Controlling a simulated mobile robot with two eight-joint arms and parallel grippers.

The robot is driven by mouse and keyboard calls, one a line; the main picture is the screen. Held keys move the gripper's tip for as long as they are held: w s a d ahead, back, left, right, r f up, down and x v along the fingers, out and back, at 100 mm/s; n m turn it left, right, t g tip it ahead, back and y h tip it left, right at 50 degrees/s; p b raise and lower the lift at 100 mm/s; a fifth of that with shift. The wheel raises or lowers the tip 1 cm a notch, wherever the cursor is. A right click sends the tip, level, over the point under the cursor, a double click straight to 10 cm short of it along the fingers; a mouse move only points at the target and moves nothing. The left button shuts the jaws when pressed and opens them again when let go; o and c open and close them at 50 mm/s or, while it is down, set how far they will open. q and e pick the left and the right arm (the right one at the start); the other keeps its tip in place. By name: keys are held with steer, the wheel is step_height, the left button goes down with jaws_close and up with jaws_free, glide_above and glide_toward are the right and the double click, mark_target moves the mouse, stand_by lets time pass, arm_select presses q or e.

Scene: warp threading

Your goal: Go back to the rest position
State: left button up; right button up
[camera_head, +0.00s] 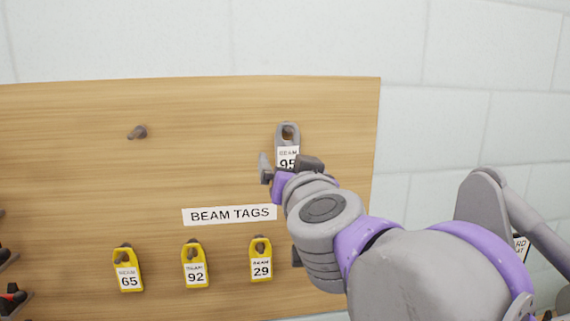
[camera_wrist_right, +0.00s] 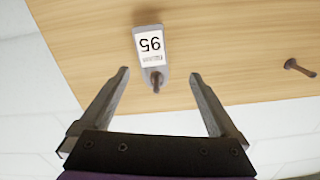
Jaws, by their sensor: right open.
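My right gripper (camera_head: 287,166) is in front of the wooden board, just below and partly over the grey tag marked 95 (camera_head: 287,135). In the right wrist view the right gripper (camera_wrist_right: 158,85) has its two fingers spread wide with nothing between the tips. The grey tag (camera_wrist_right: 150,50) hangs on a peg beyond the fingertips, apart from them. My left gripper is in neither view.
The wooden board (camera_head: 80,190) is on a white block wall (camera_head: 450,50). A bare peg (camera_head: 138,132) is at its upper left. Yellow tags 65 (camera_head: 128,270), 92 (camera_head: 195,266) and 29 (camera_head: 260,262) hang below the BEAM TAGS label (camera_head: 230,215). Dark items (camera_head: 10,298) show at the left edge.

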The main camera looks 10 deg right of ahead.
steer(key=s+a+f+n+g+y, duration=0.2)
steer(key=s+f+g, duration=0.1)
steer(key=f, duration=1)
steer(key=s+a+f+n+g+y, duration=0.1)
steer(key=s+f+n+g+y, duration=0.2)
steer(key=f, duration=1.1)
steer(key=s+d+f+m+g+h, duration=0.1)
steer(key=s+d+f+g, duration=0.1)
steer(key=s+f, duration=0.3)
steer(key=s+d+f+g+h, duration=0.2)
steer(key=s+d+f, duration=0.3)
steer(key=f, duration=0.7)
steer(key=s+d+f+m+g+h, duration=0.1)
steer(key=s+d+f, duration=0.3)
steer(key=f, duration=0.5)
steer(key=shift+s+d+f+m+g+h, duration=0.2)
steer(key=shift+s+f+m+g+h, duration=0.25)
steer(key=shift+s+g, duration=0.5)
